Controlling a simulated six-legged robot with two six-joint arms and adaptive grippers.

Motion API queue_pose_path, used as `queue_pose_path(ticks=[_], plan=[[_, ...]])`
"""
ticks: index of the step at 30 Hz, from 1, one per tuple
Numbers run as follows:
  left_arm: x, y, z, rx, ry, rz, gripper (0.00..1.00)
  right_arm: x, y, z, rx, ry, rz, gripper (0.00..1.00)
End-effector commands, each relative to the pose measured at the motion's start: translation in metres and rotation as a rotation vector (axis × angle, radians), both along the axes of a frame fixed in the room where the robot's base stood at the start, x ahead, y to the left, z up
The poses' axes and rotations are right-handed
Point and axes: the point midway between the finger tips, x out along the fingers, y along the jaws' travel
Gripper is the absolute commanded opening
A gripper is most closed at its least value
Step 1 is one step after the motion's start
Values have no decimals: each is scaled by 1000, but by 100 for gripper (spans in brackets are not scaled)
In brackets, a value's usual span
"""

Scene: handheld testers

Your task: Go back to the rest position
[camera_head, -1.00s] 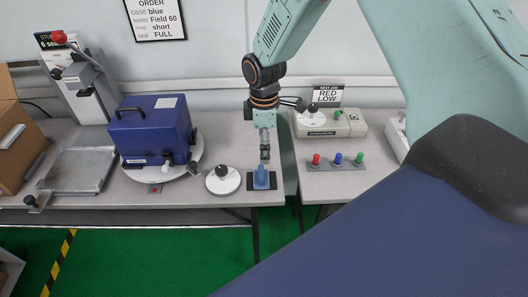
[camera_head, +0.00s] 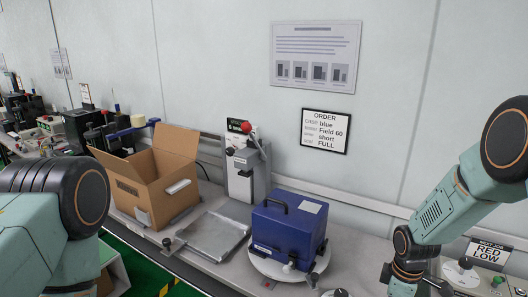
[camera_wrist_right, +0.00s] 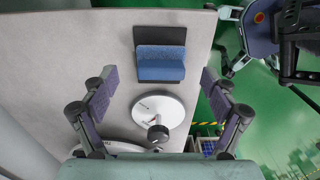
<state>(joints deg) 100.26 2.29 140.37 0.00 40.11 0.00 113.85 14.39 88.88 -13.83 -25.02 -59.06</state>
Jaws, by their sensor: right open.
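My right gripper (camera_wrist_right: 160,78) is open, its two pads wide apart in the right wrist view, with nothing between them. Beneath it on the bench is a blue block (camera_wrist_right: 160,62) on a dark base, apart from the pads. In the head view my right arm (camera_head: 445,215) comes down from the right; its fingers are below the picture edge. My left arm (camera_head: 45,215) shows at the lower left, and its gripper is out of the picture.
A blue case (camera_head: 287,232) sits on a white turntable (camera_head: 268,270). Left of it are a metal tray (camera_head: 212,238), a lever press (camera_head: 242,175) and an open cardboard box (camera_head: 155,190). A round white dial (camera_wrist_right: 158,115) with a black knob lies near the blue block.

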Motion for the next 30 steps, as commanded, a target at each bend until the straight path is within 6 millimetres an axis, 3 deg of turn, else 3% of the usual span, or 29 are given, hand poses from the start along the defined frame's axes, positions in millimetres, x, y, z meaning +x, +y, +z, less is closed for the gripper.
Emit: queue_pose_path(ticks=[3,8,15,30], plan=[[0,0,-3,0,0,0,0,-1,0,-23,-1,2,2,86],[0,0,-11,0,0,0,0,1,0,-45,-1,-2,2,86],[0,0,-2,0,0,0,0,1,0,-22,0,-1,0,86],[0,0,-3,0,0,0,0,0,0,-25,0,0,0,86]])
